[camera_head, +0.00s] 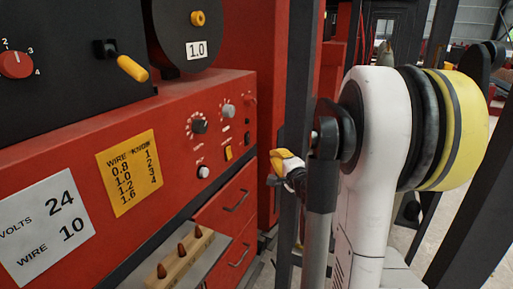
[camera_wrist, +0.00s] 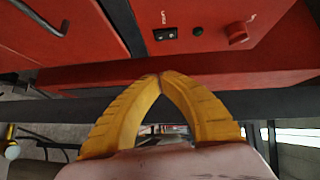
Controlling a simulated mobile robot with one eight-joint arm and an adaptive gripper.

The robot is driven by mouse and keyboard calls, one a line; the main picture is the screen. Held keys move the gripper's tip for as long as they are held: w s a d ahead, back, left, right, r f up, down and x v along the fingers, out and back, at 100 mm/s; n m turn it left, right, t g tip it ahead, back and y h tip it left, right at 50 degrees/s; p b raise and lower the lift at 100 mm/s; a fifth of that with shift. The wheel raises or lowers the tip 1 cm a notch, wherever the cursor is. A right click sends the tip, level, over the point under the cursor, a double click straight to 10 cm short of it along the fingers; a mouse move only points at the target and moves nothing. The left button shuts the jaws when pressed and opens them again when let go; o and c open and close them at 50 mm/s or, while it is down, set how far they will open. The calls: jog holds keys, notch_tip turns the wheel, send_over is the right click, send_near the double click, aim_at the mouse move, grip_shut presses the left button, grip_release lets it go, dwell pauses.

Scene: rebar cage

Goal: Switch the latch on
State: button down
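No part is plainly marked as the latch. A black pivot with a yellow lever handle (camera_head: 132,68) sits on the black upper box, its handle sloping down to the right. A small yellow switch (camera_head: 228,153) is on the red control panel, among knobs. My gripper (camera_head: 278,160) is to the right of the panel, apart from it, with its yellow fingers pointing left. In the wrist view my gripper (camera_wrist: 158,77) has its fingertips touching, with nothing between them. A small black fitting (camera_wrist: 165,33) and a red knob (camera_wrist: 238,33) show on the red face beyond the tips.
The red machine (camera_head: 160,140) fills the left, with drawers (camera_head: 235,205) below the panel. A wooden holder with brown pegs (camera_head: 185,255) stands on a shelf at the front. A dark upright post (camera_head: 295,110) stands close to my arm. A spool labelled 1.0 (camera_head: 190,30) is above.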

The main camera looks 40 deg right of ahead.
jog(key=b, duration=0.2)
send_near(253, 145)
notch_tip(253, 145, up, 3)
jog(key=d, duration=0.2)
jog(key=shift+w+a+f, duration=0.1)
jog(key=shift+w+a, duration=0.2)
jog(key=shift+w, duration=0.3)
jog(key=shift+w+a+f, duration=0.15)
jog(key=shift+w+a, duration=0.15)
jog(key=shift+w, duration=0.3)
jog(key=shift+w+a+f, duration=0.1)
jog(key=shift+w+a, duration=0.2)
jog(key=shift+w, duration=0.35)
jog(key=shift+w+a+f+b, duration=0.25)
jog(key=shift+w+b, duration=0.25)
jog(key=shift+r, duration=0.1)
jog(key=shift+s, duration=0.1)
